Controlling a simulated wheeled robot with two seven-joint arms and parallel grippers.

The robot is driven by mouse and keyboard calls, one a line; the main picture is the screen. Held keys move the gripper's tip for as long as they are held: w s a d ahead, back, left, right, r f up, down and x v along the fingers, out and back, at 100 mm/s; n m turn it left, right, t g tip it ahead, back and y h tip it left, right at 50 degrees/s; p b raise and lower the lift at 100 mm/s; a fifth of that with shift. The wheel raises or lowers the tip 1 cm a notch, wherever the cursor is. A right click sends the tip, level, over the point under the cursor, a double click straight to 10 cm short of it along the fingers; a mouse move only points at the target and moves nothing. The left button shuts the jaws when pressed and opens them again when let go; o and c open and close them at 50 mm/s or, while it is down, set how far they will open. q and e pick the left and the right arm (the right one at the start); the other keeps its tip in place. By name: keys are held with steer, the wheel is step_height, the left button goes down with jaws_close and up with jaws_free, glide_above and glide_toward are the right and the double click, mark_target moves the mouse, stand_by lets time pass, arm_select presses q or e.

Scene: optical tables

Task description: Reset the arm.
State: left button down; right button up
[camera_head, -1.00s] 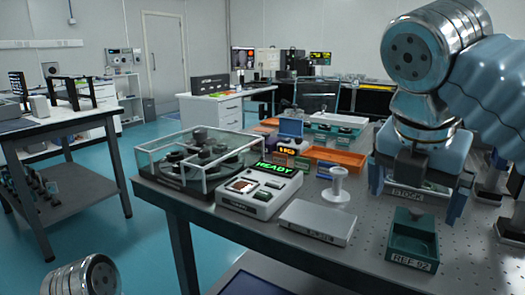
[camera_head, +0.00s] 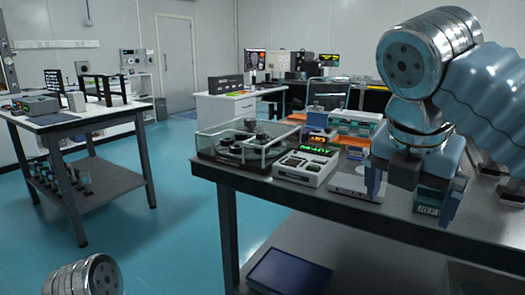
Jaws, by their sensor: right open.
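My right arm comes in from the right. Its gripper (camera_head: 412,196) points down with its two blue fingers spread apart, over the front part of the optical table (camera_head: 400,222). A green tray (camera_head: 428,200) shows partly behind the right finger. I see no object held between the fingers, and whether they touch anything cannot be told. Of my left arm only a silver joint shows at the bottom left; its gripper is out of view.
On the optical table stand a clear-covered unit (camera_head: 243,145), a device with a lit green display (camera_head: 305,166) and a pale flat box (camera_head: 352,182). A dark blue panel (camera_head: 289,272) lies on the shelf below. Another table (camera_head: 60,119) stands left, with open floor between.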

steer(key=w+a+f+m+y, duration=0.1)
steer(key=w+a+f, duration=0.1)
steer(key=w+f, duration=0.3)
steer(key=w+a+f+m+g, duration=0.1)
steer(key=w+a+f, duration=0.15)
steer(key=f, duration=0.35)
steer(key=w+a+f+m+y, duration=0.1)
steer(key=w+a+f, duration=0.1)
steer(key=w+f, duration=0.3)
steer(key=a+f+m+g+y, duration=0.1)
steer(key=a+f+m, duration=0.15)
steer(key=f, duration=0.75)
steer(key=a+f+m+g+y, duration=0.1)
steer(key=a+f+m+y, duration=0.15)
steer(key=f, duration=0.85)
steer(key=s+f+m, duration=0.6)
steer(key=f+m, duration=0.1)
steer(key=f, duration=0.2)
steer(key=s+d+f+m+y, duration=0.1)
steer(key=s+f+m, duration=0.5)
steer(key=f, duration=0.4)
steer(key=s+d+f+m, duration=0.1)
steer(key=s+f+m, duration=0.5)
steer(key=f, duration=0.4)
steer(key=shift+m+y, duration=0.35)
steer(key=shift+m, duration=0.45)
steer(key=shift+f, duration=0.1)
